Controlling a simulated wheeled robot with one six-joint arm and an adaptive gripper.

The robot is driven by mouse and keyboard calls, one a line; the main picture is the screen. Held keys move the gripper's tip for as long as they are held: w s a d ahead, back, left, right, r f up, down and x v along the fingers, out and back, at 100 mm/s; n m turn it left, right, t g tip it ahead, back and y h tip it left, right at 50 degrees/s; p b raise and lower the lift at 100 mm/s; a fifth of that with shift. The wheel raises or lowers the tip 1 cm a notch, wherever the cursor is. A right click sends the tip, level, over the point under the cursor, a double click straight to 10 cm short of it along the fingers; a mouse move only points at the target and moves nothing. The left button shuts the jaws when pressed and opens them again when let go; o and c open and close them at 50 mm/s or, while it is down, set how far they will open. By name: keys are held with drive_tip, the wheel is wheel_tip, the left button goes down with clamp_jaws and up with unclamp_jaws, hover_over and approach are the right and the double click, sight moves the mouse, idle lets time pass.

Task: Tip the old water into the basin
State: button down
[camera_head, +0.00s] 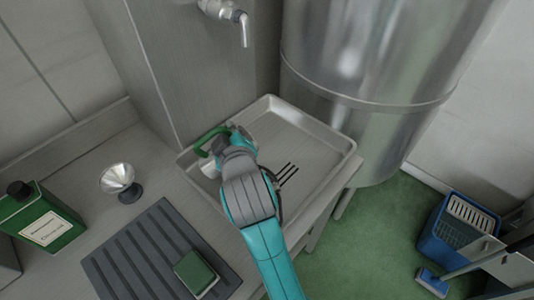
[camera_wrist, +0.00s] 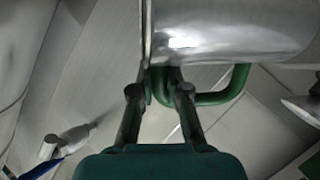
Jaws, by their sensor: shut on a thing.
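My gripper (camera_wrist: 160,88) is shut on the green handle (camera_wrist: 225,92) of a shiny metal vessel (camera_wrist: 235,35). In the head view the vessel, with its green handle (camera_head: 207,139), is over the left part of the shallow steel basin (camera_head: 315,140) and is partly hidden by my gripper. The vessel looks tilted onto its side. Its mouth and any water in it are not clearly visible. The basin has dark slots in its floor, and its right part is bare.
A tap (camera_head: 230,14) is on the wall above. A large steel tank (camera_head: 355,60) stands behind the basin. A blue bucket (camera_head: 452,235) stands on the floor.

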drive_tip(key=shift+w+d+f+m+y, duration=0.1)
drive_tip(key=shift+d+f+m+y, duration=0.1)
drive_tip(key=shift+d+m+y, duration=0.15)
